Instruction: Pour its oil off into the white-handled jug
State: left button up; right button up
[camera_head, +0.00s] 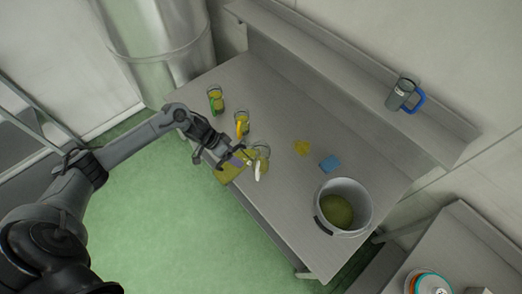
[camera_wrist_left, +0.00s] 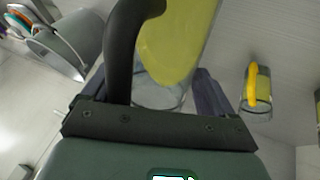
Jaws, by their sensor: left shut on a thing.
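My left gripper (camera_head: 238,158) is shut on a glass vessel (camera_head: 230,171) holding yellow-green liquid, with a purple part at the fingers. The vessel is tilted, close beside the white-handled jug (camera_head: 263,153). That jug is clear glass, stands on the steel table near its front edge, and its white handle points to the front. In the left wrist view the yellow-green vessel (camera_wrist_left: 180,40) fills the top middle, with clear glass (camera_wrist_left: 165,95) below it. I cannot tell whether liquid is flowing between them. My right gripper is not in view.
A yellow-handled jug (camera_head: 242,124) and a green-handled jug (camera_head: 215,101) stand further left. A blue-handled jug (camera_head: 402,94) stands on the shelf.

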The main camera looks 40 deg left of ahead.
pick_arm(q)
jog(key=shift+w+a+r, duration=0.1)
jog(key=shift+w+a, duration=0.05)
jog(key=shift+w, duration=0.05)
jog(key=shift+s, duration=0.15)
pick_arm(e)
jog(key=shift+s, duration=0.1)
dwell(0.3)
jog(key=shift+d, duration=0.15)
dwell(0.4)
pick_arm(q)
jog(key=shift+g, duration=0.3)
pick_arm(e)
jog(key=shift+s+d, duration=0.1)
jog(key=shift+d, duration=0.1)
pick_arm(q)
jog(key=shift+w, duration=0.2)
